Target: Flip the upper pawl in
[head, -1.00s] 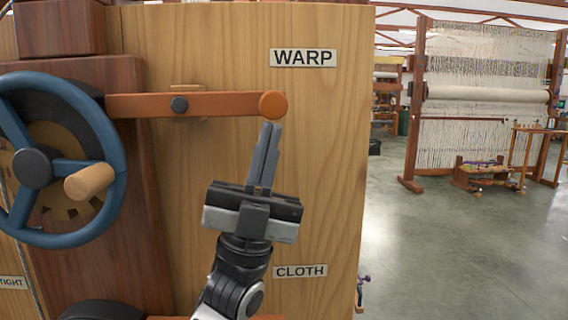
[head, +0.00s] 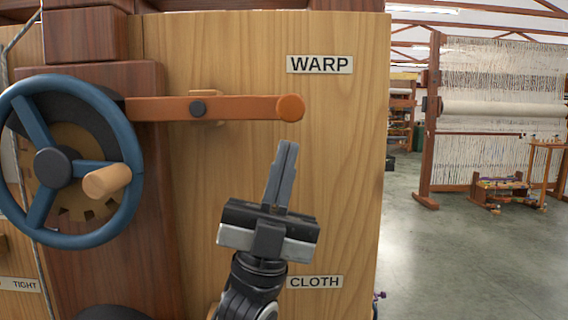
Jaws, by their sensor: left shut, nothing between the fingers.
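The upper pawl (head: 235,107) is an orange-brown bar on the wooden panel, left of and below the WARP label (head: 319,64). It lies nearly level, turns on a dark pivot bolt, and ends at the right in a round orange knob. Its left end passes behind the rim of the blue handwheel (head: 122,112). A toothed brown wheel (head: 75,205) shows behind the spokes. My left gripper (head: 288,146) is shut and empty, pointing up, with its fingertips a little below the knob and apart from it in the picture. My right gripper is not in view.
A wooden crank handle (head: 107,181) sticks out from the handwheel. A CLOTH label (head: 315,282) is low on the panel, beside my left arm. A TIGHT label (head: 25,285) is at the lower left. Open floor (head: 440,265) and a large loom (head: 500,110) lie to the right.

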